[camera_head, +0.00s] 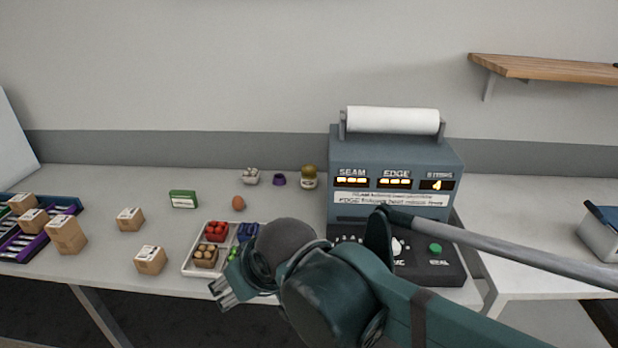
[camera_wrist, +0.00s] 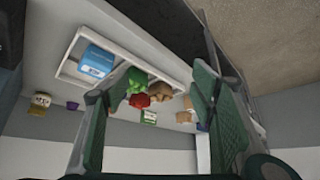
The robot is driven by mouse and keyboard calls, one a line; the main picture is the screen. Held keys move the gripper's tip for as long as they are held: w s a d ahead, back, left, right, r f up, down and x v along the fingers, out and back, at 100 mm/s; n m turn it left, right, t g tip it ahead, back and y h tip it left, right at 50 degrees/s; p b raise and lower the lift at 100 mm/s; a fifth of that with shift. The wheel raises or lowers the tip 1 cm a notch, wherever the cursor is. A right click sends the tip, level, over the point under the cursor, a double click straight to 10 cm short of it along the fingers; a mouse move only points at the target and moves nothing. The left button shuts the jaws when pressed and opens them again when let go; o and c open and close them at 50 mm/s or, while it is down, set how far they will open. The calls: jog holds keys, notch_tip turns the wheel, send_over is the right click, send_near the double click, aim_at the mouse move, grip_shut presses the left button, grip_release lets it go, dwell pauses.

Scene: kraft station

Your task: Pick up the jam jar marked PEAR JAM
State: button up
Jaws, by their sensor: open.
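A small jar (camera_head: 309,177) with a gold-brown lid and a pale label stands at the back of the table, just left of the grey machine. Its label is too small to read. A jar that looks the same shows at the left edge of the wrist view (camera_wrist: 40,103). My gripper (camera_head: 226,292) is low at the table's front edge, near the white tray, well away from the jar. In the wrist view its two green fingers (camera_wrist: 162,78) stand apart, with nothing held between them.
The white tray (camera_head: 190,268) holds red, blue, green and tan items. A purple ring-like thing (camera_head: 279,180) and an egg carton (camera_head: 251,176) stand left of the jar. A brown egg (camera_head: 238,203), green box (camera_head: 183,199) and cartons lie further left. The machine (camera_head: 350,150) stands right.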

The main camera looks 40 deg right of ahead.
dwell(0.3)
jog(key=w+d+r+n+g+h+p, duration=0.1)
jog(key=w+d+r+n+h+p, duration=0.1)
jog(key=w+d+r+n+p, duration=0.55)
jog(key=n+g+h+p, duration=0.4)
jog(key=n+g+p, duration=0.1)
jog(key=n+p, duration=0.7)
send_near(306, 170)
jog(key=shift+n, duration=0.25)
jog(key=x, duration=0.2)
jog(key=b+x, duration=0.1)
jog(key=x, duration=0.2)
jog(key=shift+f, duration=0.4)
jog(key=shift+d+f, duration=0.25)
jog(key=shift+d, duration=0.05)
jog(key=shift+f, duration=0.1)
